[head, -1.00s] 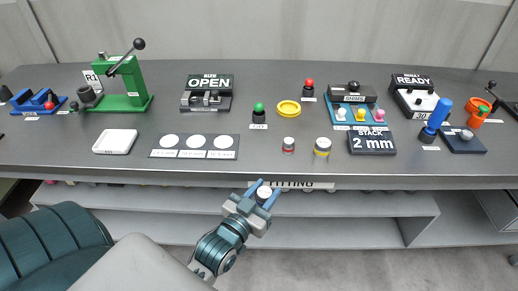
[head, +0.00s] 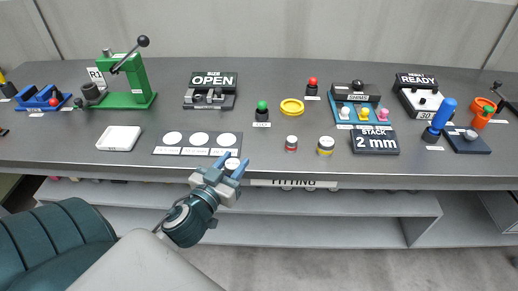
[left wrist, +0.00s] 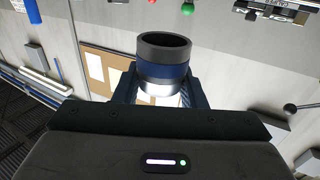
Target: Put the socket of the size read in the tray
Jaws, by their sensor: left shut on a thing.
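My left gripper (head: 231,166) is shut on a socket (left wrist: 164,68) with a dark rim, a blue band and a pale lower end. In the head view the held socket is a small white top between the fingers, at the front edge of the dark mat. The mat (head: 197,152) has three white discs with labels. A white tray (head: 118,138) lies left of the mat and looks empty. A red-banded socket (head: 291,144) and a yellow-banded socket (head: 325,146) stand right of the mat. My right gripper is out of view.
A green press (head: 138,98) stands behind the tray. A yellow ring (head: 291,106) and a green-topped button (head: 262,111) are mid-table. A "STACK 2 mm" display (head: 375,141) stands to the right. A lower shelf runs below the table edge.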

